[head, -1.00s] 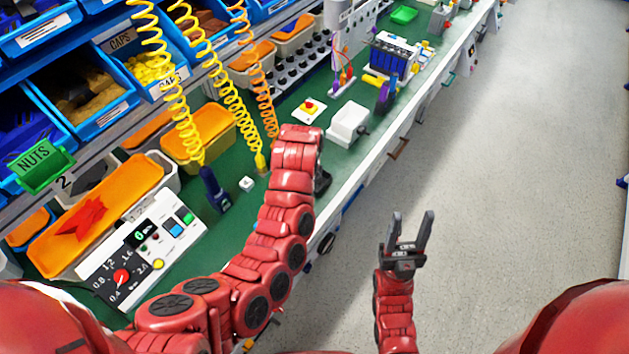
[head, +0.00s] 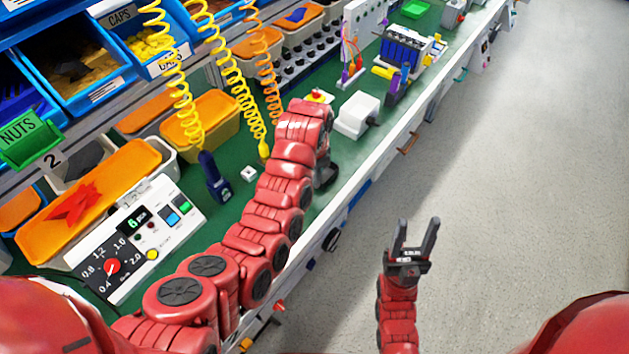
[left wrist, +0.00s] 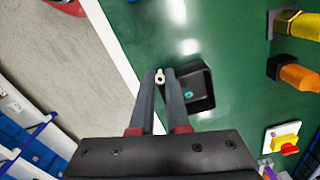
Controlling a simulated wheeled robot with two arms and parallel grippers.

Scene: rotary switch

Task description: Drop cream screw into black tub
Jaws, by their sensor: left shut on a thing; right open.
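My left gripper (left wrist: 161,88) is shut on the cream screw (left wrist: 160,76), a small pale piece held at the fingertips in the left wrist view. The black tub (left wrist: 208,85) is just right of the fingers in that view, and the right finger overlaps its left side. The screw appears left of the tub's opening, not over it. A small teal item (left wrist: 189,94) lies in the tub. My right gripper (head: 415,232) is open and empty over the floor.
The green bench (left wrist: 235,50) has a white front edge, with floor (head: 520,180) beyond. A red button on a yellow base (left wrist: 285,143) and yellow and orange tools (left wrist: 300,73) lie right of the tub. A white box (head: 357,115) stands past my left arm.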

